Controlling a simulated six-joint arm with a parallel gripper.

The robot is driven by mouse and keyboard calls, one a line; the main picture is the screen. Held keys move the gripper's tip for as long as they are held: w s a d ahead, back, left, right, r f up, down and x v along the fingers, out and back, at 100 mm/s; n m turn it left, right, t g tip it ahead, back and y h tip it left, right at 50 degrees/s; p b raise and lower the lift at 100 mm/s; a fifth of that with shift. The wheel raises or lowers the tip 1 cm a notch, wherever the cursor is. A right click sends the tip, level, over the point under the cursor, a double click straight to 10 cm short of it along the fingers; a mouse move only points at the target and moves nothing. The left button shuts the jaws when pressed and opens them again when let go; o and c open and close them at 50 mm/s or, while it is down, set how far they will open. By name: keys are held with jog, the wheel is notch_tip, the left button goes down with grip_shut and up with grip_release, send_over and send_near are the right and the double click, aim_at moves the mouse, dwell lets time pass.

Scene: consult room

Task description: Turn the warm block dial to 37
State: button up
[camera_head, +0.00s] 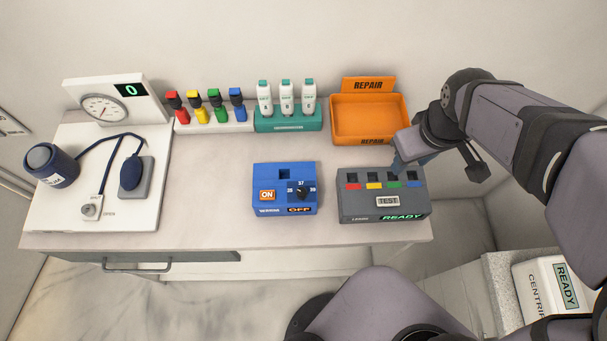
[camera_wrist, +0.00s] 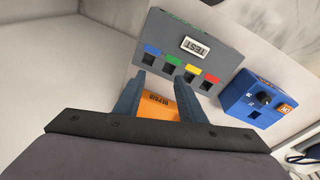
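The warm block (camera_head: 284,208) is a blue box in the middle of the bench, with a square well, an orange ON button (camera_head: 267,195) and an orange-lettered OFF label at its front. Its black dial (camera_head: 302,193) sits below a printed 37, with other numbers at its sides; where the pointer aims is too small to tell. The block (camera_wrist: 240,107) and dial (camera_wrist: 264,98) also show at the right of the wrist view. My gripper (camera_wrist: 158,84) is open and empty, its fingers apart. In the head view my gripper (camera_head: 400,165) is over the back of the grey tester, right of the warm block.
The grey tester (camera_head: 350,207) has coloured sockets and reads READY. Behind it stands an orange REPAIR tray (camera_head: 337,138). Coloured plugs (camera_head: 221,104) and a teal rack (camera_head: 288,122) of white bottles line the back. A gauge and cuff stand left. Bare bench lies left of the warm block.

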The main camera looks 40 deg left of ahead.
jog(key=s+a+r+n+g+p, duration=0.1)
jog(key=s+a+r+n+p, duration=0.1)
jog(key=s+a+n, duration=0.6)
jog(key=r+n+h+p, duration=0.1)
jog(key=n+p, duration=0.1)
send_over(301, 192)
jog(key=shift+g, duration=0.4)
jog(key=shift+f+p, duration=0.9)
jog(key=shift+f, duration=2.7)
grip_shut()
